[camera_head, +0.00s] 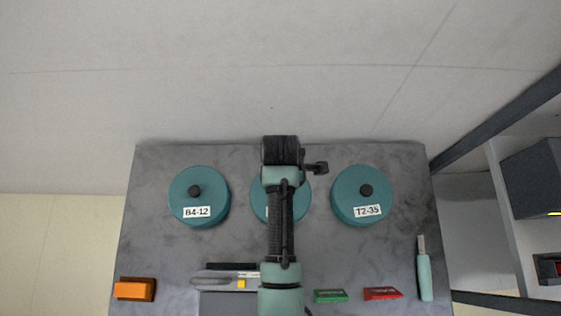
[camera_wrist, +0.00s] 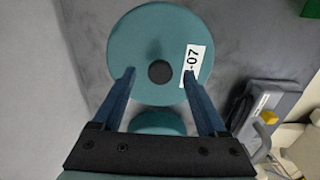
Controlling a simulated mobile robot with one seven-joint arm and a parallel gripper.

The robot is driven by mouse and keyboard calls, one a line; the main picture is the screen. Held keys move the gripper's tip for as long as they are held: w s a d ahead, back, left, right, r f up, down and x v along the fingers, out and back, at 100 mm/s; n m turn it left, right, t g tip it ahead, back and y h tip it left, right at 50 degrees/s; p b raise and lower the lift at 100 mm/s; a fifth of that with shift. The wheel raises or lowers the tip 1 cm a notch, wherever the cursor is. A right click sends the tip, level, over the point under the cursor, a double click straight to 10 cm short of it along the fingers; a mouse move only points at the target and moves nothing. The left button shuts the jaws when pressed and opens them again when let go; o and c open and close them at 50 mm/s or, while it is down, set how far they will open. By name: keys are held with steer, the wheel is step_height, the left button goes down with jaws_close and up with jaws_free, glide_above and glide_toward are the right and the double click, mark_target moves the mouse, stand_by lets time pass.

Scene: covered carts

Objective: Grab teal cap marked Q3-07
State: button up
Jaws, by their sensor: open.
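Three round teal caps with black knobs sit in a row on the grey cart top. The left cap (camera_head: 199,210) reads B4-12 and the right cap (camera_head: 350,205) reads T2-35. My arm hides most of the middle cap (camera_head: 258,204) in the head view. In the wrist view a teal cap (camera_wrist: 150,45) has a label ending in "-07"; the rest of the label is hidden by a finger. My gripper (camera_wrist: 158,76) is open, with its fingers on either side of the black knob (camera_wrist: 160,71) and wide of it. I cannot tell the height of the fingertips above the cap.
Along the cart's front lie an orange block (camera_head: 135,289), a grey device (camera_head: 212,281), a green item (camera_head: 330,296), a red item (camera_head: 382,294) and a teal-handled tool (camera_head: 425,275). A shelf (camera_head: 508,185) stands at the right. Bare cart surface separates the caps.

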steer(key=shift+f, duration=0.8)
jaws_close()
stand_by(0.8)
